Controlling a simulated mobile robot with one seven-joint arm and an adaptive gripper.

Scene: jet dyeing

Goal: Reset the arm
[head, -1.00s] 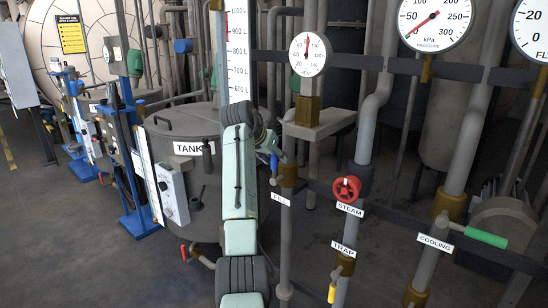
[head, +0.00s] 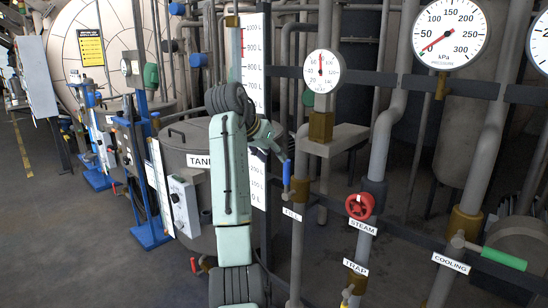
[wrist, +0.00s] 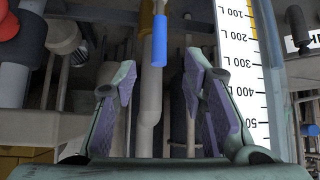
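My gripper (wrist: 158,85) is open and empty in the wrist view, its two purple-padded fingers well apart. The blue handle of the fill valve (wrist: 159,40) hangs down beyond the fingertips, apart from them. In the head view my pale green arm (head: 232,170) rises from the bottom, bends at a dark joint, and reaches right towards the fill pipe. There the blue handle (head: 287,172) points down, just above the FILL label (head: 292,212). My fingers are hard to make out in the head view.
A white litre scale (head: 253,60) stands behind my arm; the grey tank (head: 185,140) is to its left. Right are the red steam wheel (head: 360,206), the green cooling handle (head: 504,258) and gauges (head: 322,71). Open floor (head: 60,220) lies at the left.

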